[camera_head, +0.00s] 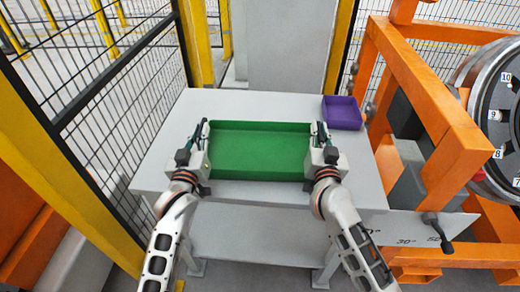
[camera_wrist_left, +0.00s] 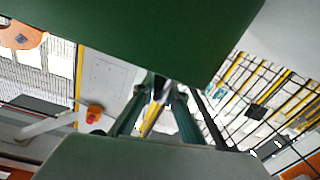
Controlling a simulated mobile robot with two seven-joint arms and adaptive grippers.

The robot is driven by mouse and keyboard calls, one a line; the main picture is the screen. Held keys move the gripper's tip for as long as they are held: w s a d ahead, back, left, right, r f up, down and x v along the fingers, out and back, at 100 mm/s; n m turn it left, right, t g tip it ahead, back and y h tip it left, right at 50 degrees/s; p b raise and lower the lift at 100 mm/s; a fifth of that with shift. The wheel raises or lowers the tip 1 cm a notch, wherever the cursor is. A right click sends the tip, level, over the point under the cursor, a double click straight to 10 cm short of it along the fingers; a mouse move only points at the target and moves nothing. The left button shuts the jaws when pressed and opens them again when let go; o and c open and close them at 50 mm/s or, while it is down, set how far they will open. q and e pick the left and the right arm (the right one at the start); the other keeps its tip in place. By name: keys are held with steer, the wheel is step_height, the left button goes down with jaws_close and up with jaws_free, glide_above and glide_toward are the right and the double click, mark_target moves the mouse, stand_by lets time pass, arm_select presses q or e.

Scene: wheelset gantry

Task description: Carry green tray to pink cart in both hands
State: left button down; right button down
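The green tray (camera_head: 260,152) is a shallow open box, empty, lying on the grey-white table in the head view. Its underside or wall also fills the top of the left wrist view (camera_wrist_left: 150,30). My left gripper (camera_head: 204,128) is at the tray's left wall, and its fingers (camera_wrist_left: 160,88) come close together beside the green edge. My right gripper (camera_head: 319,130) is at the tray's right wall. Both point away from me along the walls. Whether the fingers are closed on the walls cannot be made out. No pink cart is in view.
A purple bin (camera_head: 342,113) stands at the table's (camera_head: 270,103) back right corner. An orange gantry frame (camera_head: 440,120) with a wheel (camera_head: 500,115) is close on the right. Black mesh fencing with yellow posts (camera_head: 195,40) bounds the left and back.

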arm_select(q)
steer(key=shift+r, duration=0.2)
arm_select(e)
steer(key=shift+r, duration=0.2)
